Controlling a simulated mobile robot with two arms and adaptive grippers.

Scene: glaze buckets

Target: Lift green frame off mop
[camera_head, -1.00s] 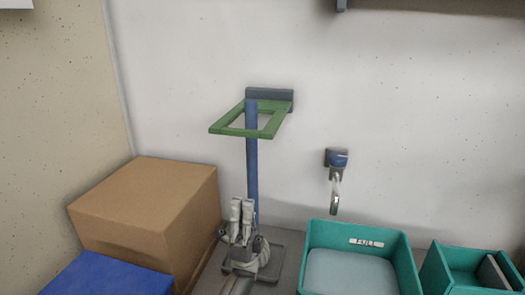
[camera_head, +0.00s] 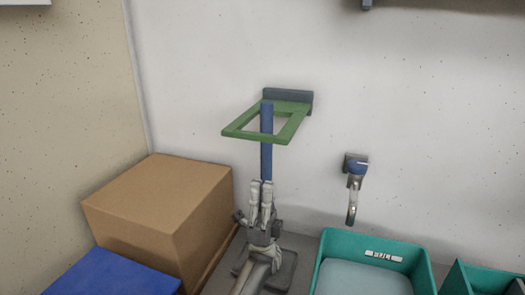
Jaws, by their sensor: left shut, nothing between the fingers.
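The green frame (camera_head: 238,130) is a flat open rectangle at a dark grey block on the wall. A blue upright pole (camera_head: 266,160), which looks like the mop handle, rises through the frame's opening, its top a little above the frame. My left gripper (camera_head: 261,184) is below the frame, in front of the lower pole. Its grey fingers point up, shut and empty. Whether it touches the pole I cannot tell. The pole's lower part is hidden behind my gripper. My right gripper is not in view.
A cardboard box (camera_head: 160,200) stands left of my gripper, with a blue surface (camera_head: 110,275) in front of it. A teal tub (camera_head: 375,242) labelled FULL is at right. A hook (camera_head: 354,180) hangs on the wall above it. Wall space around the frame is clear.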

